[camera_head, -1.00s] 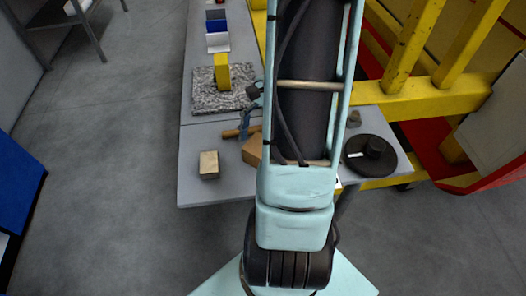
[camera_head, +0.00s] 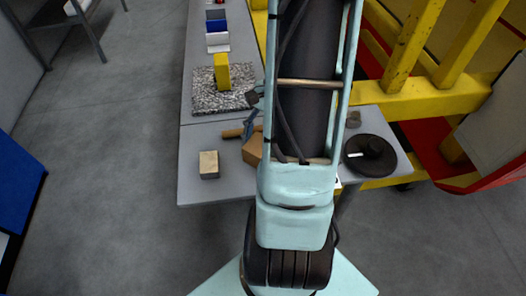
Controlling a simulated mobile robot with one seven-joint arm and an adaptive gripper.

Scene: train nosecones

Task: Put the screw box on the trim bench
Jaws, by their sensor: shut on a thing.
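My arm hangs down the middle of the view and hides much of the bench. A dark part of what looks like my gripper (camera_head: 252,97) shows at the arm's left edge, just right of the speckled mat. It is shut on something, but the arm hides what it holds. I cannot pick out the screw box for certain. A brown box (camera_head: 253,149) sits on the grey bench (camera_head: 205,192), partly behind my arm. A pale wooden block (camera_head: 209,165) stands left of it. I cannot tell for certain which surface is the trim bench.
A yellow block (camera_head: 222,71) stands on the speckled mat (camera_head: 205,102). A wooden-handled tool (camera_head: 233,133) lies near the brown box. A black disc (camera_head: 370,156) lies at the right. Blue and white bins (camera_head: 217,42) stand further back. Yellow rails (camera_head: 415,98) border the right.

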